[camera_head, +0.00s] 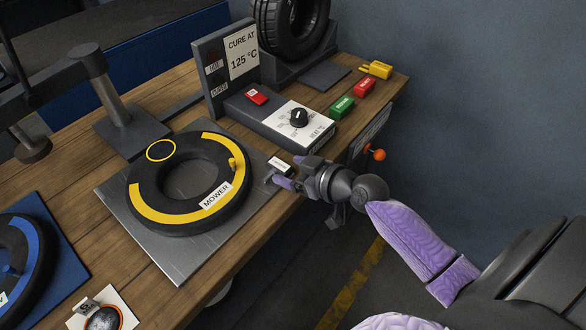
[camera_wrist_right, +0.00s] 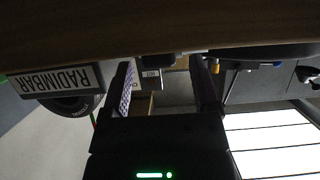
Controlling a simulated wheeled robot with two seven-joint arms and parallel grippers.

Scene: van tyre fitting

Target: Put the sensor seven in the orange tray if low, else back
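A small dark block with a white label (camera_head: 280,165) sits on the bench beside the steel plate, at the tips of my right gripper (camera_head: 291,171). The label is too small to read, so I cannot tell whether this is sensor seven. In the right wrist view, my right gripper (camera_wrist_right: 165,88) has its fingers wide apart, with a small labelled block (camera_wrist_right: 151,74) in the gap beyond them. It looks open and not gripping. I cannot make out an orange tray. My left gripper does not show.
A black and yellow ring marked MOWER (camera_head: 148,212) lies on a steel plate (camera_head: 180,268). Behind are a CURE AT panel (camera_head: 243,52), a dial box (camera_head: 303,121), a tyre (camera_head: 290,25), and green (camera_head: 343,106), red (camera_head: 365,88) and yellow (camera_head: 378,69) pieces. An orange knob (camera_head: 378,155) projects.

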